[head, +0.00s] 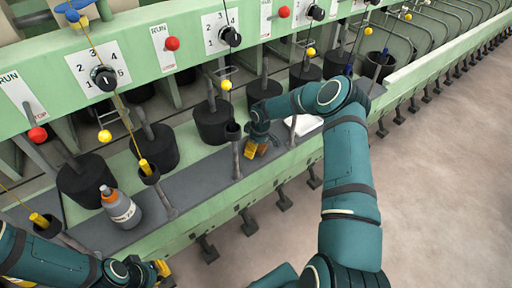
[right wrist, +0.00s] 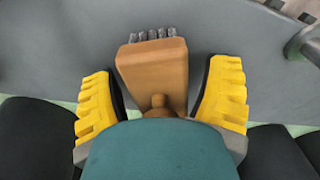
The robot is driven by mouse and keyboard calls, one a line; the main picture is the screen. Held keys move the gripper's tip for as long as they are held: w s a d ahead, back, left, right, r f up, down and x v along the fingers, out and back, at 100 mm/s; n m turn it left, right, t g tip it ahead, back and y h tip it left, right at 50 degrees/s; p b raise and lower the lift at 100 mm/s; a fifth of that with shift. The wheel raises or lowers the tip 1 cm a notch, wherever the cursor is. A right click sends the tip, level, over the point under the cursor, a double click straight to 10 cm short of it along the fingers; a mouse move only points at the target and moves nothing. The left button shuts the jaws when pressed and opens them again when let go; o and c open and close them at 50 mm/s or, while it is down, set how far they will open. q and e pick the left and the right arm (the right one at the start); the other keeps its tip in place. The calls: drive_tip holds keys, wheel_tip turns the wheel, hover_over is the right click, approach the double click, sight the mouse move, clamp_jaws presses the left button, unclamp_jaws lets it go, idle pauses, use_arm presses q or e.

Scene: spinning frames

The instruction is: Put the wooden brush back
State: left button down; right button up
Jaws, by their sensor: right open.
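The wooden brush (right wrist: 155,72) shows in the right wrist view, with a brown body, a narrow neck and dark grey bristles at its far end. It lies between the two yellow fingers of my right gripper (right wrist: 162,100). The fingers are open, with a gap on each side of the brush. In the head view, my right gripper (head: 255,150) is low over the grey ledge, and the brush cannot be made out clearly there. My left gripper (head: 160,270) is at the bottom left edge of the head view; its jaw opening is unclear.
The grey ledge (head: 190,178) runs along the green machine, with upright posts (head: 237,158) and black cylinders (head: 212,122) behind. A grey bottle with an orange cap (head: 120,208) stands at left. A white sheet (head: 303,125) lies beyond my right gripper. The floor (head: 440,190) is clear.

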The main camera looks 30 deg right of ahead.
drive_tip(key=shift+r, duration=0.2)
wheel_tip(320, 180, up, 12)
drive_tip(key=s+p, duration=0.1)
drive_tip(key=p, duration=0.1)
drive_tip(key=shift+s+d+p, duration=0.2)
drive_tip(key=shift+d+p, duration=0.1)
drive_tip(key=shift+d, duration=0.05)
drive_tip(key=shift+f, duration=0.1)
